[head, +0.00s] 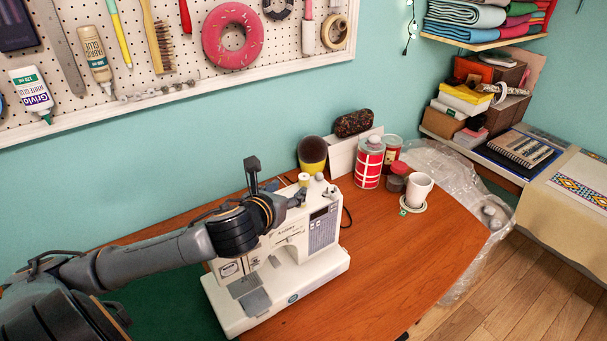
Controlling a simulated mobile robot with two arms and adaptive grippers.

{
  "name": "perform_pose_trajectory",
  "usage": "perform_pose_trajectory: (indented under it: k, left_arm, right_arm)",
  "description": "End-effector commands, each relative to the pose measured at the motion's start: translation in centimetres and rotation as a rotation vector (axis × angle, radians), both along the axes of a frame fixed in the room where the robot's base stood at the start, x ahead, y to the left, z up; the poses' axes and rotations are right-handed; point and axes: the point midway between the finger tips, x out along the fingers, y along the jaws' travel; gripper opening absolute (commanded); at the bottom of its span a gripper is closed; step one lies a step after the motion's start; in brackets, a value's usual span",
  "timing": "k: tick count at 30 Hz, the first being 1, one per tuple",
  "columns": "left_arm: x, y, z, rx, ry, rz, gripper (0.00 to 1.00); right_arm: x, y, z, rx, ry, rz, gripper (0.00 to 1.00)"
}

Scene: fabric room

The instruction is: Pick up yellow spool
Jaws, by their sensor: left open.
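The yellow spool (304,180) is small and pale yellow. It stands upright on top of the white sewing machine (322,256), near the middle of the head view. My left gripper (277,183) is open, just left of the spool and above the machine. One finger points up, and the other reaches toward the spool's lower side. I cannot tell whether that finger touches it. My right gripper is out of view.
A red-and-white can (369,163), a white cup (418,188) and a black-and-yellow round object (312,155) stand behind and right of the machine. The wooden table (400,260) is clear at the front right. A pegboard (150,90) hangs on the wall.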

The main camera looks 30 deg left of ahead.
Motion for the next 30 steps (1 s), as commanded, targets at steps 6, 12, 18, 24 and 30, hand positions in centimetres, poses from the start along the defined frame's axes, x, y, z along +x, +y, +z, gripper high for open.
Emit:
perform_pose_trajectory:
  k: [6,12,18,24,30]
  left_arm:
    - [3.9,0.8,-1.5,-0.008,-0.002,0.003,0.52]
    - [5.8,1.4,-2.5,-0.006,0.001,0.002,0.52]
    - [6.9,1.6,-2.8,-0.008,0.001,0.004,0.52]
    - [9.4,2.2,-3.8,-0.010,0.002,0.005,0.52]
    - [10.8,2.5,-4.5,-0.007,0.000,0.002,0.52]
  right_arm:
    - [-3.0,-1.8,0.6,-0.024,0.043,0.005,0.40]
    - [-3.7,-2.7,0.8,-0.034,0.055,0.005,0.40]
    - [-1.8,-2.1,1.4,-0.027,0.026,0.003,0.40]
    - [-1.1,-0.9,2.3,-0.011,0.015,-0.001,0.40]
    - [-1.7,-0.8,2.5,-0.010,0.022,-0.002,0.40]
